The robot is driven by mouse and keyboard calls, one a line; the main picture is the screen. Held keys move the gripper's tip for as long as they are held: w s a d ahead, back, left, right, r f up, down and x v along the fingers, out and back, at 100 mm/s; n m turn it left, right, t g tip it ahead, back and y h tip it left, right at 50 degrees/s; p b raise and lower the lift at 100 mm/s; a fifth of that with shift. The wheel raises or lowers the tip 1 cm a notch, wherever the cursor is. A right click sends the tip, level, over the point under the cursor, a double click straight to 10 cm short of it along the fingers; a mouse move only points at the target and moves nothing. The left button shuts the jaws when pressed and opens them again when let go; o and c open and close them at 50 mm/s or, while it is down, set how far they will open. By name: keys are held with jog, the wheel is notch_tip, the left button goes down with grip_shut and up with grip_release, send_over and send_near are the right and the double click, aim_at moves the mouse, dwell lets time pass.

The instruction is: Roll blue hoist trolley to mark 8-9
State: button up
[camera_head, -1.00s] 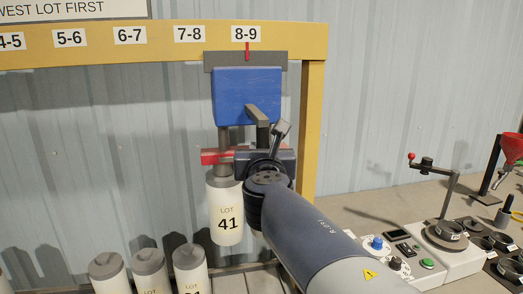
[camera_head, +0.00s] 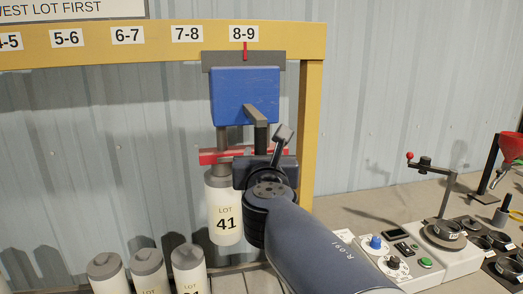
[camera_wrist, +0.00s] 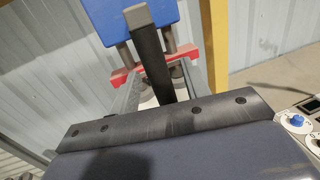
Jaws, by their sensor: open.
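The blue hoist trolley (camera_head: 232,95) hangs from the yellow beam, with its red pointer (camera_head: 245,52) right under the 8-9 label (camera_head: 244,33). A dark handle (camera_head: 261,137) hangs from its front. Below it, a red bar (camera_head: 212,156) holds a white cylinder marked LOT 41 (camera_head: 226,218). My gripper is open at the handle's lower part. In the wrist view the handle (camera_wrist: 148,60) runs between the open fingers (camera_wrist: 160,85), with gaps beside it. The trolley (camera_wrist: 105,22) shows behind. The fingertips are mostly hidden in the head view.
The yellow post (camera_head: 312,130) stands just right of the trolley. Several white cylinders (camera_head: 148,272) stand at lower left. A control panel (camera_head: 392,262) with knobs and a lever device (camera_head: 446,232) are at right. Labels 4-5 to 7-8 lie left along the beam.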

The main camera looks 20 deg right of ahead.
aim_at(261, 152)
jog(key=v, duration=0.7)
jog(key=shift+s, duration=0.25)
jog(key=shift+w, duration=0.1)
jog(key=x, duration=1)
jog(key=shift+w, duration=0.4)
jog(key=shift+a, duration=0.1)
jog(key=shift+a, duration=0.1)
jog(key=shift+s, duration=0.1)
